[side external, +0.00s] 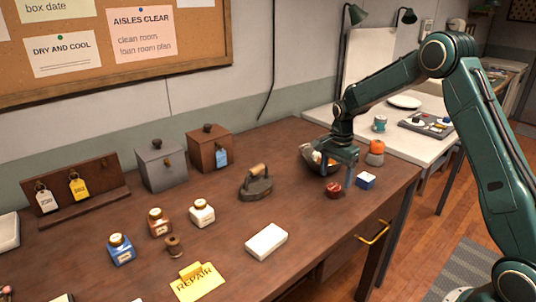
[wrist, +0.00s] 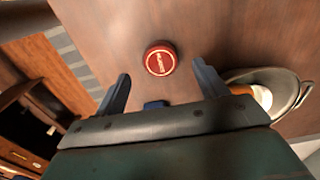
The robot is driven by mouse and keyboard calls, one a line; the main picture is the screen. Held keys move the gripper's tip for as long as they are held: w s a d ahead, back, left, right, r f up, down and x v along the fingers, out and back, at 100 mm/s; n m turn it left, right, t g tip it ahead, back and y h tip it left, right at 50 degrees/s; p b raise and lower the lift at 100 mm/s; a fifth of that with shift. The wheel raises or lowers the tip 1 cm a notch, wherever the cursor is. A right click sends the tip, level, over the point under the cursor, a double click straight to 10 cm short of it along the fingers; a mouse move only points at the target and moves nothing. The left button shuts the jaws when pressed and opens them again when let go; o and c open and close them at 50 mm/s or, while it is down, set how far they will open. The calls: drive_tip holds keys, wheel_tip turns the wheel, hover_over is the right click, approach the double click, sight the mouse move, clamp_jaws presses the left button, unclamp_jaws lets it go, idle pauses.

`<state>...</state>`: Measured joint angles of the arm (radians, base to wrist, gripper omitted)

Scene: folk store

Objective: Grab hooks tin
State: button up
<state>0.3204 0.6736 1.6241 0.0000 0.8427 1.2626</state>
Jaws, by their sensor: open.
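A small round red tin (side external: 333,189) stands on the brown wooden desk, near its right end. In the wrist view the red tin (wrist: 160,61) shows its lid from above, with pale lettering too small to read surely. My gripper (side external: 338,176) is open and empty, pointing down close to the tin. In the wrist view my gripper (wrist: 161,73) has its two fingers spread, with the tin ahead between their lines and not held. I cannot tell the exact height of the fingertips above the desk.
A blue box (side external: 365,181) sits just right of the tin. A metal bowl (wrist: 287,92) with things in it is close beside one finger. An orange-topped jar (side external: 375,153) stands behind. An old iron (side external: 257,187) and a white block (side external: 267,241) are to the left.

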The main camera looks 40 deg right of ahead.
sight(334, 187)
drive_tip(key=shift+f, duration=2.2)
drive_tip(key=c, duration=1.1)
drive_tip(key=shift+r, duration=0.2)
wheel_tip(334, 187, up, 20)
drive_tip(key=shift+f, duration=0.15)
